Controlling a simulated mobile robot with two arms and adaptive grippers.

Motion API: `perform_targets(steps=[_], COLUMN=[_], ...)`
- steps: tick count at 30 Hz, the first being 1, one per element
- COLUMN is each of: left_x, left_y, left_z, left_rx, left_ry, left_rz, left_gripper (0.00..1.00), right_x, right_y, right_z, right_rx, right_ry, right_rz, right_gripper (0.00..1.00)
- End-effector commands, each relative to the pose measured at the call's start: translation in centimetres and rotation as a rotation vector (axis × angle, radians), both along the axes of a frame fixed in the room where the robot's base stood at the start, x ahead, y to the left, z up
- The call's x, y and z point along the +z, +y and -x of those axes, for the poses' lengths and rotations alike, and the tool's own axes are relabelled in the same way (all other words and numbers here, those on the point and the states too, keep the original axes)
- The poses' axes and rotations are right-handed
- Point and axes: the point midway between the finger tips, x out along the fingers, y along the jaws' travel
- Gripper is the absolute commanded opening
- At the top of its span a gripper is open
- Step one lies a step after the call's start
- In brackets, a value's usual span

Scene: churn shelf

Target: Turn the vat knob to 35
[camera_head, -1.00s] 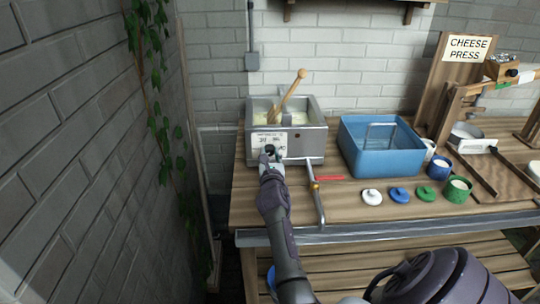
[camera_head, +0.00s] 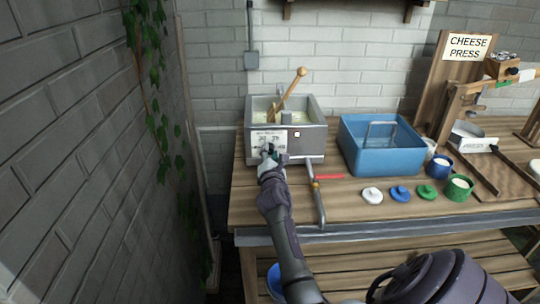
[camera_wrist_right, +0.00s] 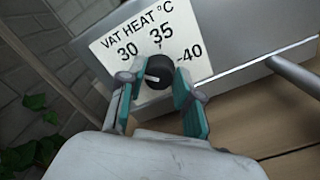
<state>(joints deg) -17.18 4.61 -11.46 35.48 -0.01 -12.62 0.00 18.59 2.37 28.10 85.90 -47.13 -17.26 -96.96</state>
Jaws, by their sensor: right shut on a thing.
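The steel vat (camera_head: 306,143) stands at the back left of the bench, with a wooden paddle (camera_head: 292,90) leaning in it. Its white dial plate (camera_wrist_right: 118,42), marked "VAT HEAT °C" with 30, 35 and 40, is on the front. The black vat knob (camera_wrist_right: 162,71) sits below the 35; its white pointer mark lies toward the left of the wrist picture, on the 30 side. My right gripper (camera_head: 268,154) is at the vat front, and in the wrist view its teal-padded fingers (camera_wrist_right: 155,84) are shut on the knob. My left gripper is not in view.
A pipe with a red-handled valve (camera_head: 328,177) comes out of the vat beside my right arm. A blue tub (camera_head: 385,158), several lids and cups, and a cheese press (camera_head: 468,100) stand to the right. A brick wall (camera_head: 80,170) with ivy is close on the left.

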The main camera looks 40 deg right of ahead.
Motion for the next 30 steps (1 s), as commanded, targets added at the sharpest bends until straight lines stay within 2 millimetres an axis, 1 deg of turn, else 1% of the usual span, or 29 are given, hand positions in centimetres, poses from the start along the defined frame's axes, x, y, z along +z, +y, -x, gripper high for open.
perform_targets(steps=[30], left_x=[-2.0], left_y=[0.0], left_z=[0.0], left_rx=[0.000], left_ry=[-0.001], left_rz=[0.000], left_gripper=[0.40], right_x=[-0.5], right_y=[-0.1], right_z=[0.1], right_rx=[-0.001], right_ry=[-0.619], right_rz=[-0.737], right_gripper=[0.00])
